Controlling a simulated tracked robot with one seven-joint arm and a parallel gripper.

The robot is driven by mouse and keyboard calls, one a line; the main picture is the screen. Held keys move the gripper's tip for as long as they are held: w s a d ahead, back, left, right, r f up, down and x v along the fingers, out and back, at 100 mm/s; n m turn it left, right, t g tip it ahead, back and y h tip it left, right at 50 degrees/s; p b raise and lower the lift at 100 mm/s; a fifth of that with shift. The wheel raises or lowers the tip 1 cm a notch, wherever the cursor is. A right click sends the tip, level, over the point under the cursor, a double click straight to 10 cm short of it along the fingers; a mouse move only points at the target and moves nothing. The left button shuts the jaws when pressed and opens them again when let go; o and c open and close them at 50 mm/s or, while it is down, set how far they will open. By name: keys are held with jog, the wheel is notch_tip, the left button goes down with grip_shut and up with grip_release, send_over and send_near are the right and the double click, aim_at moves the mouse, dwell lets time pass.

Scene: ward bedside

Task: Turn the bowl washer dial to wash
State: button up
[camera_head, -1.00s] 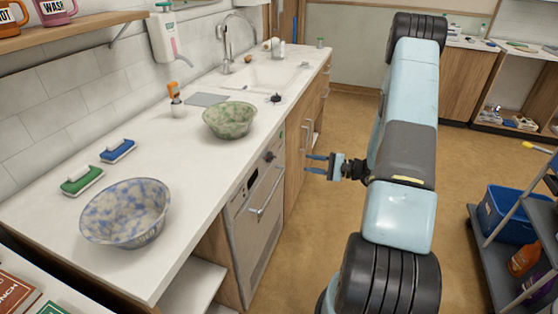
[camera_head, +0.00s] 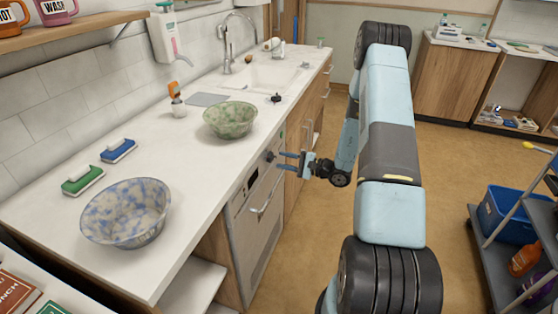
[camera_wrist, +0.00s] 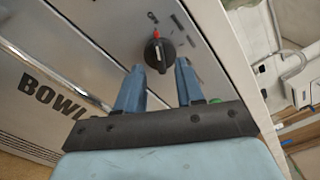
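The bowl washer (camera_head: 256,235) is the steel-fronted machine under the counter, with part of the word "BOWL" on its front in the wrist view (camera_wrist: 50,97). Its dial (camera_wrist: 158,52) is a round black knob with a red mark at its top. The dial also shows in the head view (camera_head: 269,156). My gripper (camera_head: 285,160) is in front of the panel, close to the dial. In the wrist view its two blue fingers (camera_wrist: 159,78) are apart, with the dial just beyond the tips and nothing between them. Whether the tips touch the dial cannot be told.
The washer's bar handle (camera_head: 266,194) sticks out below the dial. A green button (camera_wrist: 215,100) is on the panel beside one finger. A green speckled bowl (camera_head: 230,120) and a blue speckled bowl (camera_head: 127,212) stand on the counter (camera_head: 190,165). A shelved cart (camera_head: 490,240) is at right.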

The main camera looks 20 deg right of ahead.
aim_at(272, 157)
jog(key=shift+x, duration=1.2)
grip_shut()
